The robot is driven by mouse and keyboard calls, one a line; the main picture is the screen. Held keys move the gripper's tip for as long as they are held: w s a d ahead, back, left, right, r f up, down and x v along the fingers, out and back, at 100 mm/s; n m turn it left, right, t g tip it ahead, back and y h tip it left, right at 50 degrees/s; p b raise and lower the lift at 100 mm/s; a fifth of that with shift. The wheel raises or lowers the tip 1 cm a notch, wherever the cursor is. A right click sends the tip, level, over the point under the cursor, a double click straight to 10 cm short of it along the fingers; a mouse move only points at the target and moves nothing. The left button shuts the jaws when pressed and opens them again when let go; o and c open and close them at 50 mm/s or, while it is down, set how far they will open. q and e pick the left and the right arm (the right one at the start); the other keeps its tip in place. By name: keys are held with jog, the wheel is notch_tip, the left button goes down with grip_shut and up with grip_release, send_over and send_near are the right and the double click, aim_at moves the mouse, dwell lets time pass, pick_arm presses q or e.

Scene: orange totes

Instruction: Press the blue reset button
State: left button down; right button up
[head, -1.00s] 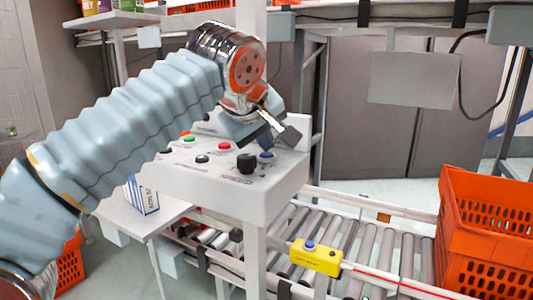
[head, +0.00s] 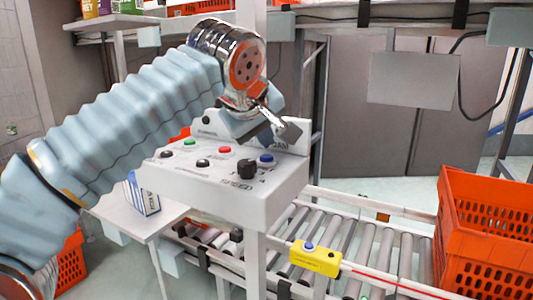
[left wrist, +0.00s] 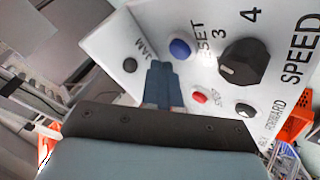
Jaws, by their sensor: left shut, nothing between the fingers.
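The blue reset button (head: 266,158) sits at the right rear of the white control panel (head: 225,186). It also shows in the left wrist view (left wrist: 180,48), beside the lettering "RESET". My left gripper (head: 278,140) is shut and empty, just behind and above the blue button in the head view. In the left wrist view its closed fingers (left wrist: 161,84) lie beside the blue button, toward the JAM marking, and appear apart from it. The large black speed knob (head: 246,168) is in front of the button. My right gripper is not in view.
Red (head: 225,150), green (head: 190,144) and black (head: 203,163) buttons share the panel. A roller conveyor (head: 352,255) runs below, with a yellow box (head: 316,257) bearing another blue button on its edge. Orange totes (head: 484,232) stand at the right.

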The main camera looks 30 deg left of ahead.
aim_at(264, 159)
pick_arm(q)
notch_tip(264, 159, up, 3)
jog(key=p, duration=0.3)
jog(key=shift+r, duration=0.1)
jog(key=shift+r+p, duration=0.35)
jog(key=shift+r, duration=0.55)
